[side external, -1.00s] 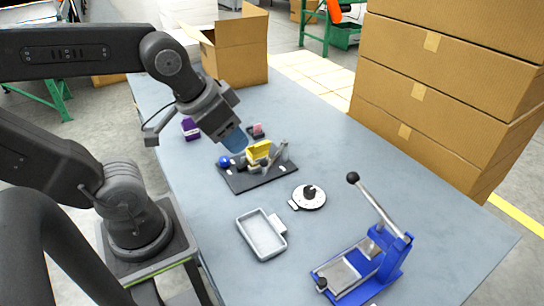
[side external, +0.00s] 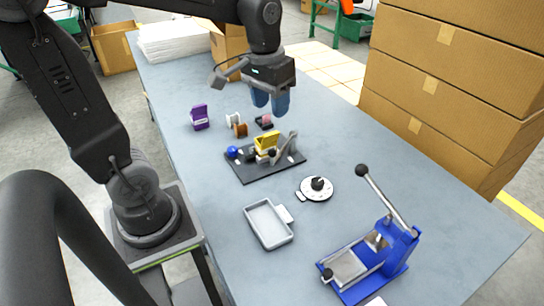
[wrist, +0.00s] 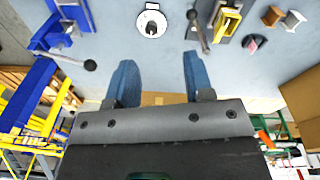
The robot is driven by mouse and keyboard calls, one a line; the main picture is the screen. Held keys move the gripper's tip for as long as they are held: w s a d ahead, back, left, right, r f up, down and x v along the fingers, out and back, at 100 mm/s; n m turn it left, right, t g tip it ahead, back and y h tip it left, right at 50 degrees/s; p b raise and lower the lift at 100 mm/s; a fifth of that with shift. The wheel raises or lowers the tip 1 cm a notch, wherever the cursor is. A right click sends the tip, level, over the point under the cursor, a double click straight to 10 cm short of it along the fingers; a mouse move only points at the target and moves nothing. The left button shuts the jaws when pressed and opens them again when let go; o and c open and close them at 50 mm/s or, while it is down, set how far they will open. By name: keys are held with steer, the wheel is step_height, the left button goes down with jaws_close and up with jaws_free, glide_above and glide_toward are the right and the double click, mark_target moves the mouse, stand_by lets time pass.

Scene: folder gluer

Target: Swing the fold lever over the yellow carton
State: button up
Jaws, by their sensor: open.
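The yellow carton (side external: 267,140) sits on the black base plate (side external: 250,172) of the folding fixture in mid-table. It also shows at the top of the wrist view (wrist: 228,22). The grey fold lever (side external: 288,146) stands on the plate at the carton's right in the side view. In the wrist view the lever (wrist: 203,36) with its dark knob lies left of the carton, apart from it. My gripper (side external: 270,103) has blue fingers pointing down, in the air above the fixture. In the wrist view its fingers (wrist: 158,60) are spread and empty, touching nothing.
A round white dial (side external: 317,188), a grey tray (side external: 268,224) and a blue lever press (side external: 376,258) stand nearer. A purple box (side external: 200,117) and brown and white spools (side external: 239,130) lie beyond the fixture. Stacked cartons (side external: 450,80) wall the table's right side.

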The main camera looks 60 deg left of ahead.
mark_target(272, 154)
steer(key=w+a+f+n+g+h, duration=0.2)
steer(key=w+a+f+n+g, duration=0.25)
steer(key=w+a+f, duration=0.4)
steer(key=shift+m, duration=0.45)
steer(key=shift+s+x, duration=0.15)
steer(key=shift+x, duration=3.25)
steer(key=shift+s+x, duration=0.1)
steer(key=shift+x, duration=3.35)
steer(key=shift+a, duration=0.2)
steer(key=shift+r, duration=0.1)
jaws_close()
